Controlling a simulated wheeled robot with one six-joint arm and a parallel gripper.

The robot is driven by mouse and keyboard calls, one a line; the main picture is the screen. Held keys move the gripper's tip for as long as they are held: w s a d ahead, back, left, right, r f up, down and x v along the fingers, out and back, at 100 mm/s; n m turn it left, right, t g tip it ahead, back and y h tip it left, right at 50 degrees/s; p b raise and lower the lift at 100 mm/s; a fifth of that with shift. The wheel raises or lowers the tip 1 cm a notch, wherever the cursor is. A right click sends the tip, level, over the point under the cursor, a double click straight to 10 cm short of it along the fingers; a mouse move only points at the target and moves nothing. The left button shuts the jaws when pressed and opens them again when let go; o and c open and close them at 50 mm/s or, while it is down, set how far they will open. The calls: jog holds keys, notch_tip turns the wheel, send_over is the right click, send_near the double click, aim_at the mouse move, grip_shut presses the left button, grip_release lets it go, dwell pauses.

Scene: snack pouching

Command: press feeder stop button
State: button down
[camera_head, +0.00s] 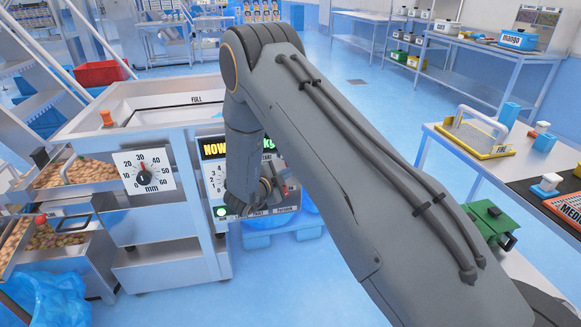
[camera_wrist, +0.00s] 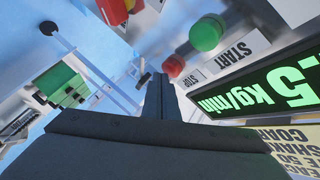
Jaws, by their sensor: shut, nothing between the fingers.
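The red stop button (camera_wrist: 174,66) shows in the wrist view beside its STOP label (camera_wrist: 188,82), upside down in the picture. The larger green button (camera_wrist: 205,35) is up and right of it, near the START label. My gripper (camera_wrist: 160,78) is shut and empty, its tips just left of and below the red button in the picture. I cannot tell if they touch it. In the head view my gripper (camera_head: 262,200) is at the feeder's control panel (camera_head: 215,185), partly covering it. The stop button cannot be made out there.
A lit green digital display (camera_wrist: 262,92) reading kg/min lies close to the right of my gripper. A dial in mm (camera_head: 143,173) is on the machine left of the panel. A bench with a yellow tray (camera_head: 475,148) stands at the right. Blue floor (camera_head: 335,75) is open behind.

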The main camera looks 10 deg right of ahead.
jog(key=shift+w+b, duration=0.3)
jog(key=shift+w, duration=0.2)
dwell(0.5)
jog(key=shift+s, duration=0.1)
jog(key=shift+s+p, duration=0.55)
jog(key=shift+s, duration=0.3)
jog(key=shift+s, duration=0.1)
jog(key=shift+s+p, duration=1.2)
jog(key=shift+s, duration=1.2)
